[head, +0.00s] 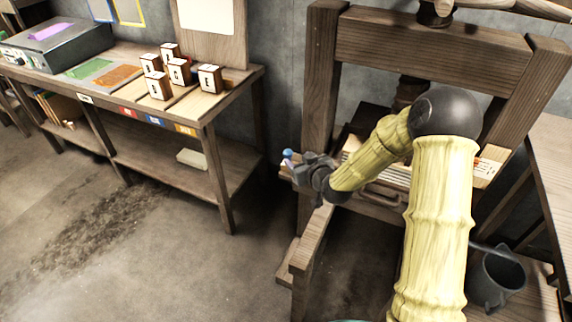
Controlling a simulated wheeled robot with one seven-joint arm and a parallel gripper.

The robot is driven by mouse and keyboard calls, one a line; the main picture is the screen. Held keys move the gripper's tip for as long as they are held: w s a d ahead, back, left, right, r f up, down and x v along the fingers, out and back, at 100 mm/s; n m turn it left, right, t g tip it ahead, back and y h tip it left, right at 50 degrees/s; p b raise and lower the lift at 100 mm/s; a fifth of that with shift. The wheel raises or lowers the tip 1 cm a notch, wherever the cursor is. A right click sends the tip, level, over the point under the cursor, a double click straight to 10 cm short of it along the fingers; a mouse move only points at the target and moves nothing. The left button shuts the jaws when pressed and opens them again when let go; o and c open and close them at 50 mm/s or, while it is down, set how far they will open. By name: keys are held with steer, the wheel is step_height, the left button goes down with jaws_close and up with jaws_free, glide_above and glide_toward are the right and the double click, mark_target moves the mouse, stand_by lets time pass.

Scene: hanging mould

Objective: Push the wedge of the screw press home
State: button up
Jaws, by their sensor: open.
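The wooden screw press (420,42) fills the right half of the head view, with two thick posts and a heavy crossbeam. Its dark screw (408,92) comes down under the beam, partly behind my arm. A pale layered stack (350,146) lies in the press, largely hidden by my arm. I cannot make out the wedge for certain. My gripper (289,162) is open beside the left post, at the front left of the press. Small blue parts show at its tips. I cannot tell whether it touches anything.
A workbench (232,92) at left carries several lettered blocks (158,85) and a dark box (55,45). A dark bucket (497,278) stands at lower right. A wooden table (552,160) is at the right edge. The floor between bench and press is clear.

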mark_target(289, 155)
steer(key=w+f+t+b, duration=0.1)
steer(key=f, duration=0.1)
steer(key=w+a+f+t+b, duration=0.1)
steer(key=b, duration=0.1)
steer(key=w+a+f+m+t+y+b, duration=0.1)
steer(key=w+f, duration=0.1)
steer(key=shift+f+t+b, duration=0.3)
steer(key=shift+f+b, duration=0.05)
steer(key=shift+w+t, duration=0.2)
steer(key=shift+t, duration=0.2)
steer(key=shift+w+r, duration=0.1)
steer(key=shift+r, duration=0.05)
steer(key=shift+b+x, duration=0.55)
steer(key=shift+x, duration=3.2)
